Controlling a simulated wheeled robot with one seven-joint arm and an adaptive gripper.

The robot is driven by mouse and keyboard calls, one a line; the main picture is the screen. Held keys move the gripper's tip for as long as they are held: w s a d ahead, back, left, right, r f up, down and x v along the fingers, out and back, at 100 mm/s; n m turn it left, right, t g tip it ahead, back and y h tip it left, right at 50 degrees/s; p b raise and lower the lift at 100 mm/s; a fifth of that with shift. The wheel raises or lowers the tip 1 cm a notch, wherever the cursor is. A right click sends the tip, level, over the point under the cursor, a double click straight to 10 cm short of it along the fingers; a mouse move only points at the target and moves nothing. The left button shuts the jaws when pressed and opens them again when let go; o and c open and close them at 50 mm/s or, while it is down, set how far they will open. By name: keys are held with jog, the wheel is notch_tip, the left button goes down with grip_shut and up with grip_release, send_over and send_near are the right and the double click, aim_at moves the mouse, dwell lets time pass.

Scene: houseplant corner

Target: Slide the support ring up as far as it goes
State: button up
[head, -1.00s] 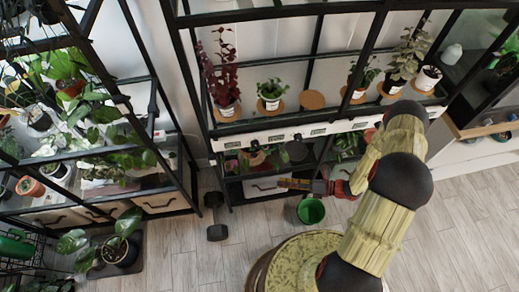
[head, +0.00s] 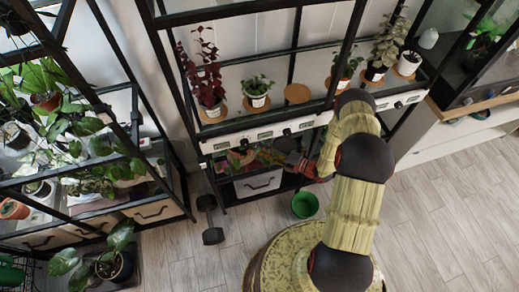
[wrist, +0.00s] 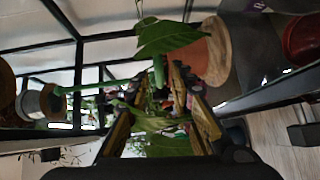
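My gripper (wrist: 153,98) shows its two yellow fingers apart in the wrist view, with green leaves (wrist: 160,124) between and beyond them. A large leaf (wrist: 168,38) hangs just above the fingertips, and a green stem or stake (wrist: 158,70) shows below it. I cannot make out the support ring in either view; leaves may hide it. A terracotta pot (wrist: 193,58) stands just right of the fingers. In the head view my arm reaches to the lower shelf under the white panel, beside a leafy plant (head: 237,158); my fingertips are not clear there.
Potted plants, including a red-leaved one (head: 208,90), stand on the upper shelf with an empty wooden disc (head: 297,93). A white drawer (head: 258,184) lies below. A green bucket (head: 305,205) and a dumbbell (head: 209,220) are on the floor. Black shelf posts bound the reach.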

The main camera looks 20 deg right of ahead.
jog(key=shift+x, duration=1.4)
jog(key=shift+c, duration=0.8)
jog(key=c, duration=0.4)
grip_shut()
